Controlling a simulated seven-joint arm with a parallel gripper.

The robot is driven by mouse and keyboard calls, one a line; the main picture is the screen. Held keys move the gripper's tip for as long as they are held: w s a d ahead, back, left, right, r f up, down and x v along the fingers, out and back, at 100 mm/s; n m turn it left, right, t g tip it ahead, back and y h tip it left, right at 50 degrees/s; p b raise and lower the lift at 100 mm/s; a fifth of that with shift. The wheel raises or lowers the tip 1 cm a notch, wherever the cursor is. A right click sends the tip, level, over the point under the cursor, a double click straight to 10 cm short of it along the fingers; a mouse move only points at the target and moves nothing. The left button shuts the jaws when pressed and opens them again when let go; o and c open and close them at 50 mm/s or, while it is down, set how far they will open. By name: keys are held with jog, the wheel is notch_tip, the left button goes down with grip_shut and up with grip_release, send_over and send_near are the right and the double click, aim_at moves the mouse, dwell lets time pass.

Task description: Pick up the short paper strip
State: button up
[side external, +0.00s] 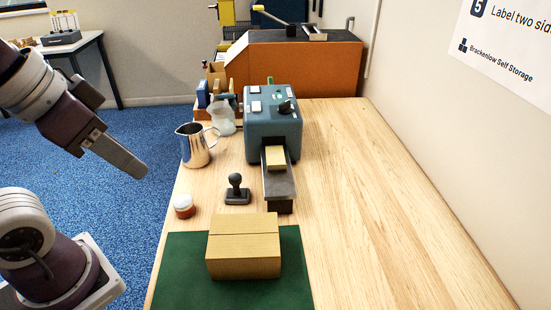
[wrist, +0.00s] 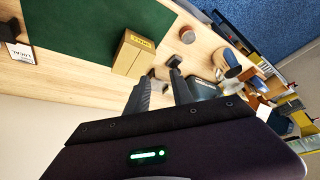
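The short paper strip (side external: 275,157) is a small tan piece lying at the front outlet of the blue-grey tape dispenser (side external: 272,118), at the top of its dark ramp (side external: 278,185). In the wrist view I cannot make out the strip. My gripper (side external: 138,170) is up at the left in the side view, over the blue floor, well apart from the strip. In the wrist view its two dark fingers (wrist: 162,76) stand apart with nothing seen between them.
A closed carton (side external: 243,255) sits on a green mat (side external: 180,270) at the table's front. A dark hand stamp (side external: 237,190), a red-and-white round pot (side external: 184,206) and a metal pitcher (side external: 195,146) stand left of the dispenser. The table's right side is clear.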

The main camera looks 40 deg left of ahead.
jog(key=w+r+m+g, duration=0.2)
jog(key=w+m, duration=0.1)
jog(key=w, duration=0.7)
jog(key=m+g, duration=0.3)
jog(key=m, duration=0.2)
send_over(280, 171)
jog(key=s, duration=0.2)
notch_tip(280, 171, down, 12)
jog(key=shift+m, duration=0.3)
jog(key=f, duration=0.2)
jog(key=w+f, duration=0.1)
jog(key=f, duration=0.2)
jog(key=w+f, duration=0.1)
jog(key=f, duration=0.2)
grip_shut()
